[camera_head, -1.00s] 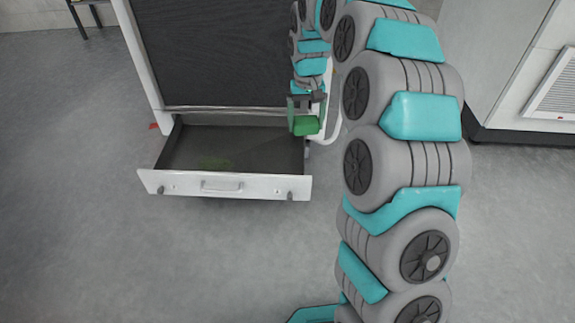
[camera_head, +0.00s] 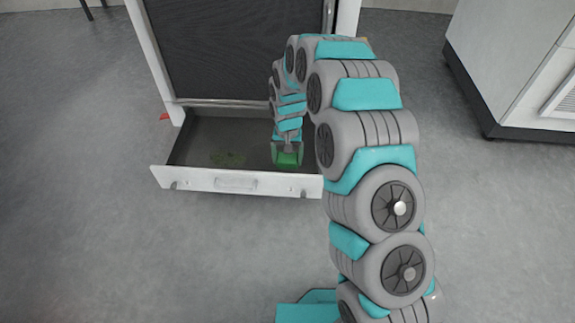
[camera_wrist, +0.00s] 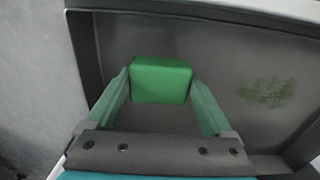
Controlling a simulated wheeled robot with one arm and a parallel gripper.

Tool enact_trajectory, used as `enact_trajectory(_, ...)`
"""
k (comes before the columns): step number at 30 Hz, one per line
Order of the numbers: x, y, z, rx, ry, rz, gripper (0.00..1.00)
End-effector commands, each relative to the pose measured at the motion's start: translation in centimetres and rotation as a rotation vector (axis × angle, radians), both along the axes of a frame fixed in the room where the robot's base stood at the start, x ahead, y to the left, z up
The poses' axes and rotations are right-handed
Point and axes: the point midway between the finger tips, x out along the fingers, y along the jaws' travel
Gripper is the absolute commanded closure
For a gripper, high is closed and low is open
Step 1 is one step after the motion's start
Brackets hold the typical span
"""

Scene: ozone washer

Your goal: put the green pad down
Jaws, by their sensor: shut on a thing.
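The green pad (camera_head: 288,160) is a small block in my gripper (camera_head: 287,150). My gripper is shut on it, over the right part of the open drawer (camera_head: 270,186). In the wrist view the pad (camera_wrist: 161,80) sits between the tips of the two green fingers (camera_wrist: 161,88). The drawer's grey floor (camera_wrist: 225,50) lies beneath it. I cannot tell whether the pad touches that floor. A green smudge (camera_head: 228,159) marks the drawer floor left of the pad; it shows to the right in the wrist view (camera_wrist: 267,92).
The drawer has raised walls and a white front panel with a handle (camera_head: 235,182). The washer's dark panel (camera_head: 235,50) rises behind it. A white cabinet (camera_head: 510,60) stands at the right. The grey floor (camera_head: 90,230) in front is clear.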

Motion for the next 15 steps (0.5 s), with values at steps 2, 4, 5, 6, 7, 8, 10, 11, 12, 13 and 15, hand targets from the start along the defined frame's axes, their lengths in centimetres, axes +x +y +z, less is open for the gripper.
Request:
enact_trajectory(2,0.0,0.0,-0.7,0.0,0.001,0.0,0.58)
enact_trajectory(4,0.0,0.0,-1.6,0.0,0.0,0.0,0.58)
enact_trajectory(5,0.0,0.0,-2.0,0.0,0.0,0.001,0.58)
enact_trajectory(6,0.0,0.0,-2.6,0.0,-0.001,0.001,0.58)
enact_trajectory(7,0.0,0.0,-3.0,0.0,-0.002,0.001,0.58)
enact_trajectory(8,0.1,0.0,-3.3,0.0,-0.002,0.001,0.58)
enact_trajectory(10,0.1,0.0,-3.6,0.0,-0.002,0.001,0.58)
enact_trajectory(11,0.1,0.0,-3.6,0.0,-0.002,0.001,0.58)
enact_trajectory(12,0.1,0.0,-3.6,0.0,-0.003,0.001,0.58)
enact_trajectory(13,0.1,0.0,-3.5,0.0,-0.003,0.001,0.58)
enact_trajectory(15,0.1,0.0,-3.5,0.0,-0.003,0.001,0.58)
